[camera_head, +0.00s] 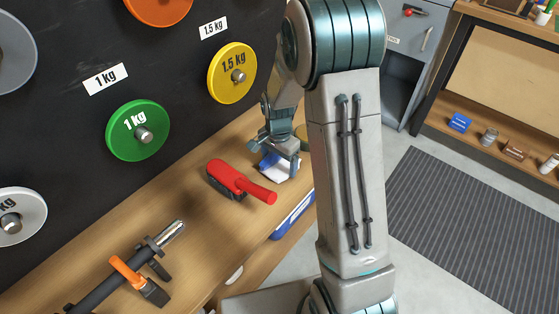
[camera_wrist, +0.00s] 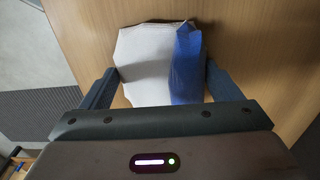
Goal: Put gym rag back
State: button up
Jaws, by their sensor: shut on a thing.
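The gym rag (camera_head: 275,170) is a white and blue cloth on the wooden bench, to the right of a red brush. In the wrist view, the rag (camera_wrist: 146,48) shows a white part on the left and a blue strip on the right. My gripper (camera_head: 281,152) is low over the bench at the rag, pointing down. In the wrist view, my gripper's fingers (camera_wrist: 158,82) are wide apart, one at each side of the rag, and hold it between them. The rag's near edge is hidden by the gripper body. I cannot tell whether it is lifted off the wood.
The red brush (camera_head: 240,182) lies close left of the gripper. A bar with an orange clamp (camera_head: 127,276) lies at the bench's front left. The wooden bench (camera_head: 205,240) runs below a black wall with weight plates (camera_head: 232,73). A striped mat (camera_head: 460,225) covers the floor at right.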

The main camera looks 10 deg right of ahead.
aim_at(279, 165)
jog(key=shift+f, duration=0.2)
jog(key=o, duration=0.7)
jog(key=shift+r, duration=0.1)
jog(key=shift+o, duration=0.2)
jog(key=shift+r, duration=0.1)
notch_tip(279, 165, up, 11)
jog(key=p, duration=0.2)
jog(key=s+r+n+t, duration=0.1)
jog(key=s+r+n, duration=0.3)
jog(key=s, duration=0.6)
jog(key=s+r+n+t, duration=0.1)
jog(key=s+r+n, duration=0.3)
jog(key=s, duration=0.6)
jog(key=n, duration=0.2)
jog(key=shift+s+d+r+n, duration=0.15)
jog(key=shift+s+d+n, duration=0.1)
jog(key=shift+n, duration=0.15)
